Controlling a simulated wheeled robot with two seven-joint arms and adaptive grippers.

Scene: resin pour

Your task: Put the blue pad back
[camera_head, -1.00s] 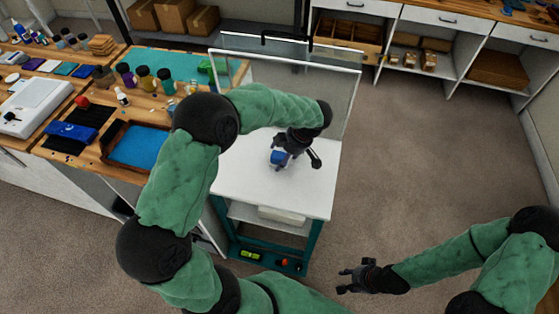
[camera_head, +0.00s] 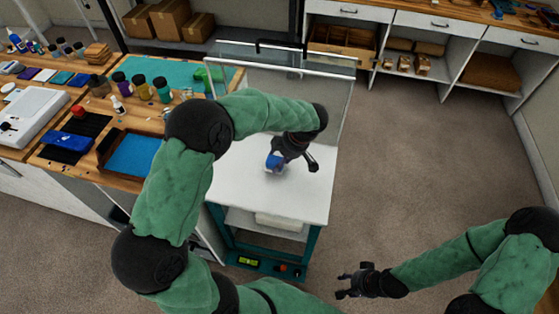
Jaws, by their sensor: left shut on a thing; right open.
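My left gripper (camera_head: 281,157) reaches over the white top of the cart (camera_head: 305,196) and points down. It is shut on a small blue thing, which I take to be the blue pad (camera_head: 273,161). The pad is low over the cart top, with something pale at its lower edge. The fingers hide part of it, and I cannot tell whether it touches the surface. My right gripper (camera_head: 345,285) is open and empty, low over the floor at the bottom right of the head view.
A clear upright panel (camera_head: 330,100) stands at the cart's back edge. The workbench at left holds a blue-lined wooden tray (camera_head: 133,155), a blue object (camera_head: 68,140) on a dark mat, several dark-lidded jars (camera_head: 142,87) and a row of coloured squares (camera_head: 62,75). The floor at right is clear.

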